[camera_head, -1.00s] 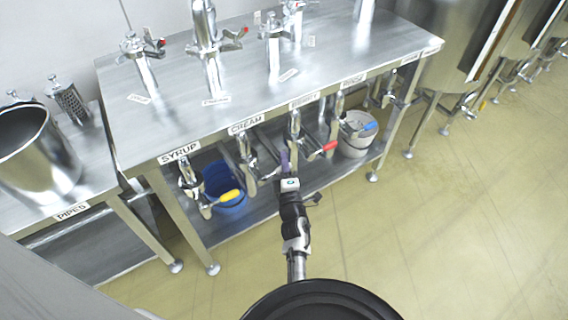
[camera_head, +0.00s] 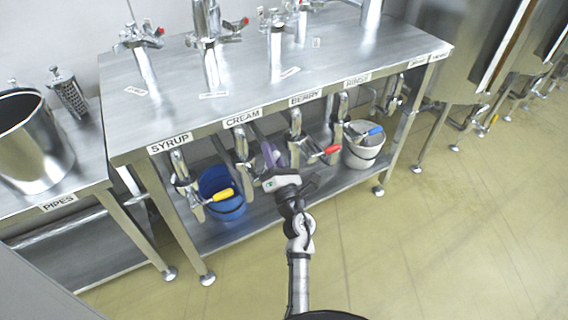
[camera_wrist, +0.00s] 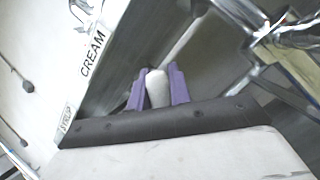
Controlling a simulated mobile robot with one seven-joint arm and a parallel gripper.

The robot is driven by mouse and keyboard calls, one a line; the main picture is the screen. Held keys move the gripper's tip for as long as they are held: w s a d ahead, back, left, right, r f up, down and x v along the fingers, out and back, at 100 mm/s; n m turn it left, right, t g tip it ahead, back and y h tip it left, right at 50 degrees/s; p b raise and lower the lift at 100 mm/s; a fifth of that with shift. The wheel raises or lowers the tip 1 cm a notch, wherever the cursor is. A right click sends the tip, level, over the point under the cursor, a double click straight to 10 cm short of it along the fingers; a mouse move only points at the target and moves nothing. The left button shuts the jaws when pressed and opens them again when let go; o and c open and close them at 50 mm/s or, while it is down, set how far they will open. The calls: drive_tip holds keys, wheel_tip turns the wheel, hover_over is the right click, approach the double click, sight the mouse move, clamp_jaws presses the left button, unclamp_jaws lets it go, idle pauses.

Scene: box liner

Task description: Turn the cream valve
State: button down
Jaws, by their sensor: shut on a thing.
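The cream valve (camera_head: 243,152) hangs under the table edge below the CREAM label (camera_head: 243,118), between the syrup valve and the berry valve. In the wrist view my gripper (camera_wrist: 158,90) has its purple fingers on both sides of a whitish rounded handle (camera_wrist: 157,86), and it is shut on it. In the head view my gripper (camera_head: 268,158) is at the cream valve's right side, and its body hides the cream handle. The CREAM label also shows in the wrist view (camera_wrist: 93,54).
The syrup valve has a yellow handle (camera_head: 223,194), the berry valve a red one (camera_head: 331,149) and the rinse valve a blue one (camera_head: 375,131). A blue bucket (camera_head: 224,205) and a white bucket (camera_head: 360,155) stand on the lower shelf. The floor in front is clear.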

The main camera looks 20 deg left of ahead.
drive_tip(key=s+a+r+n+g+y+b, duration=0.2)
drive_tip(key=s+a+n+g+y+b, duration=0.1)
drive_tip(key=n, duration=0.9)
drive_tip(key=shift+s+a+g+y, duration=0.3)
drive_tip(key=shift+s+g+y, duration=0.35)
drive_tip(key=shift+g, duration=0.75)
drive_tip(key=shift+s+h, duration=0.1)
drive_tip(key=shift+h, duration=0.15)
drive_tip(key=c, duration=1.3)
unclamp_jaws()
drive_tip(key=shift+f, duration=0.1)
